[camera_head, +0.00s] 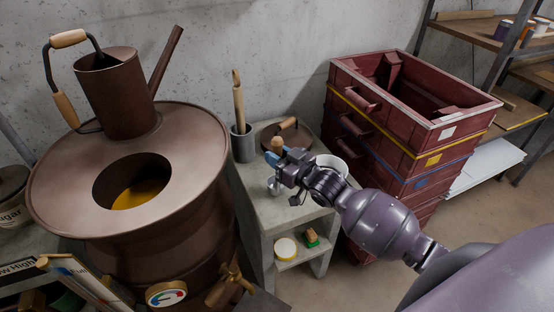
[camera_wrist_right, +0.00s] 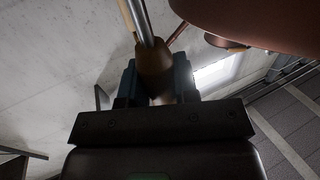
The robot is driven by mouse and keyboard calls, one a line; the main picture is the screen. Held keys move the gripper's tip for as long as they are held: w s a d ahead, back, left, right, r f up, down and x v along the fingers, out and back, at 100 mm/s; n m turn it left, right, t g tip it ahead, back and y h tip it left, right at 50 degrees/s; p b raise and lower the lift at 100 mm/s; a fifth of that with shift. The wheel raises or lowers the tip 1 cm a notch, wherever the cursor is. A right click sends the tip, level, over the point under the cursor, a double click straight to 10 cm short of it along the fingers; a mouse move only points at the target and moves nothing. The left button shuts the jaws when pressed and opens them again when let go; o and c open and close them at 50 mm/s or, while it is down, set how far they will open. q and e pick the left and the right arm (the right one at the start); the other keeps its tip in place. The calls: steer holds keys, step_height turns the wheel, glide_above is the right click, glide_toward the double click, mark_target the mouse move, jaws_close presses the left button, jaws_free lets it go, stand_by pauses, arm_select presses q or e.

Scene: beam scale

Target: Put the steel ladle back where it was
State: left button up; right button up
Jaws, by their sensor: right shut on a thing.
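My right gripper (camera_head: 279,163) is shut on the steel ladle's brown handle (camera_wrist_right: 153,68) and holds it over the concrete stand (camera_head: 262,212). In the right wrist view the handle sits between the blue fingers of the gripper (camera_wrist_right: 156,88), and the steel shaft (camera_wrist_right: 142,22) runs up out of the picture. In the head view the light wooden handle end (camera_head: 277,143) shows above the jaws and a silvery part (camera_head: 273,187) below them. The jaws hide much of the ladle. A grey cup (camera_head: 242,147) with a wooden utensil (camera_head: 238,98) stands left of the gripper. My left gripper is not in view.
A brown lid (camera_head: 289,132) lies behind my gripper, and a white bowl (camera_head: 334,164) is partly hidden by it. Stacked red crates (camera_head: 401,131) stand to the right. A large brown drum (camera_head: 70,180) with a spouted can (camera_head: 113,95) is at the left.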

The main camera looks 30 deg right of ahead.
steer(key=shift+f, duration=0.8)
steer(key=o, duration=1)
steer(key=shift+c, duration=0.2)
steer(key=shift+s+d, duration=0.15)
steer(key=shift+s, duration=0.25)
steer(key=v, duration=1.1)
steer(key=s+a+f+m+g+h, duration=0.2)
steer(key=s+f+g+h, duration=0.3)
steer(key=s+f, duration=0.9)
step_height(320, 180, down, 3)
steer(key=shift+s+a+f+m+h+b, duration=0.1)
steer(key=shift+s+a+m+h+b, duration=0.2)
steer(key=shift+a+m+h, duration=0.15)
